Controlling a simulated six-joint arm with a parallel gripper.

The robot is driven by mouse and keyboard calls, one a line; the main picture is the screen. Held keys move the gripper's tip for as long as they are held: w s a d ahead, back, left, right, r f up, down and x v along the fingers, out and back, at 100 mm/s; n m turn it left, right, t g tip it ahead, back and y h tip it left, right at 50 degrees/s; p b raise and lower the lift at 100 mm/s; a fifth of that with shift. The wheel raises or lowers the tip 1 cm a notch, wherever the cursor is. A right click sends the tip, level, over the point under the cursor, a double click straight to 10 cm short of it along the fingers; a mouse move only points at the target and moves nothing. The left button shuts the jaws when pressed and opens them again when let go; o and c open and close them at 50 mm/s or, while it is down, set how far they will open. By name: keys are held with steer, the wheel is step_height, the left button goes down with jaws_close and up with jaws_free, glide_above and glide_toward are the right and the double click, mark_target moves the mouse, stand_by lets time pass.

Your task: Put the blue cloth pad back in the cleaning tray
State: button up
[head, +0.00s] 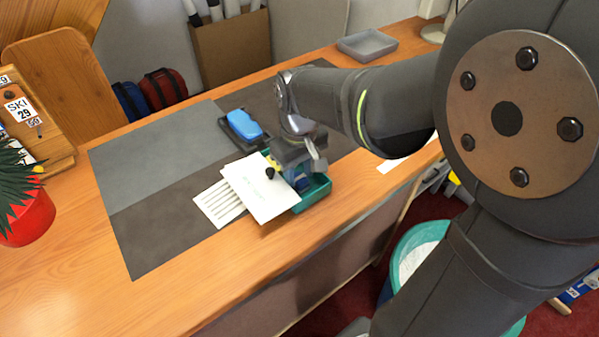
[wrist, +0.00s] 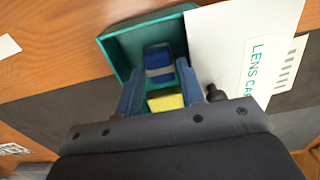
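The cleaning tray is a teal open box (wrist: 116,50), seen under my gripper in the wrist view; its corner also shows in the head view (head: 319,196). The blue cloth pad (wrist: 158,56), with a paler band across it, is inside the tray in the wrist view. My gripper (wrist: 159,76) is open, its two blue fingers on either side of the pad's near end, with gaps visible between. In the head view my gripper (head: 300,178) is over the tray and hides most of it. Whether the pad rests on the tray floor I cannot tell.
A yellow block (wrist: 166,102) lies nearer my gripper's base. A white lens card (head: 263,190) lies against the tray, over a slotted white sheet (head: 216,206). A blue-topped black tool (head: 244,126) stands behind. A grey tray (head: 367,45) is at the back; the dark mat's left is clear.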

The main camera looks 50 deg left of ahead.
mark_target(299, 178)
step_height(299, 178, up, 11)
steer(key=shift+r, duration=0.15)
stand_by(0.4)
step_height(299, 178, down, 12)
steer(key=shift+r, duration=1.45)
